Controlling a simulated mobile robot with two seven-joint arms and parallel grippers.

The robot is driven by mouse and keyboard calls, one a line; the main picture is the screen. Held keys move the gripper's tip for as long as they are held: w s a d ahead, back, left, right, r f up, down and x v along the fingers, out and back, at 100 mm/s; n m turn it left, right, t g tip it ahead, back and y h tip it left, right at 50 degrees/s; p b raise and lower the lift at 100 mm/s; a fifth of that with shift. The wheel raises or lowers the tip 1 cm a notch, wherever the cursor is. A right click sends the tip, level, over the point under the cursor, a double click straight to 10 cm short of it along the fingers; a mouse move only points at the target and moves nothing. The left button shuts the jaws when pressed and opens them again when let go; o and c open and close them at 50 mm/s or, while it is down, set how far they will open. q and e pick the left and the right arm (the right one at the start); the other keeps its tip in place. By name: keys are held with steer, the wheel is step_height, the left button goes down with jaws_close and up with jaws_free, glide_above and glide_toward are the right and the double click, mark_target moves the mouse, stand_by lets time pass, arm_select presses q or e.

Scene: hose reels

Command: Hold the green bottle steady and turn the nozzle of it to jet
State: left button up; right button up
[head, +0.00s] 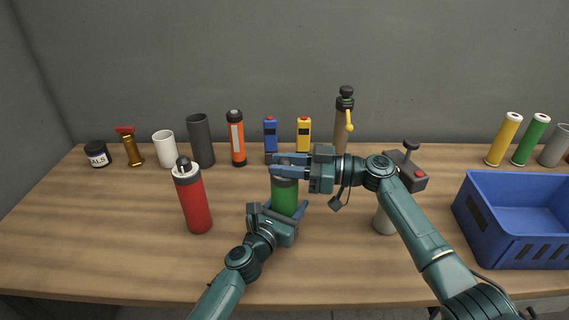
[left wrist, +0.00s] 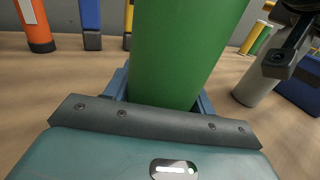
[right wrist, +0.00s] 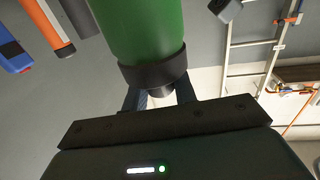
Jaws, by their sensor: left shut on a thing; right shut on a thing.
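The green bottle (head: 285,196) stands upright near the middle of the table. My left gripper (head: 287,208) is shut around its lower body, and the green body fills the left wrist view (left wrist: 185,50). My right gripper (head: 290,166) is shut at the bottle's top, on the nozzle. In the right wrist view the dark collar (right wrist: 153,70) and the nozzle (right wrist: 161,91) sit between the fingers. In the head view the right gripper hides the nozzle, so its setting cannot be read.
A red bottle (head: 193,203) stands left of the green one. A grey cylinder (head: 384,220) stands to the right, partly behind my right arm. A blue crate (head: 520,245) is at the right. Several bottles, cups and tools line the back edge. The table's front left is clear.

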mark_target(285, 161)
arm_select(q)
steer(key=shift+s+d, duration=0.1)
steer(key=shift+d, duration=0.05)
arm_select(e)
steer(key=shift+f, duration=0.15)
steer(key=o, duration=1)
steer(key=shift+c, duration=0.2)
step_height(285, 161, up, 10)
steer(key=shift+r, duration=0.1)
arm_select(q)
steer(key=o, duration=1.3)
steer(key=shift+c, duration=0.2)
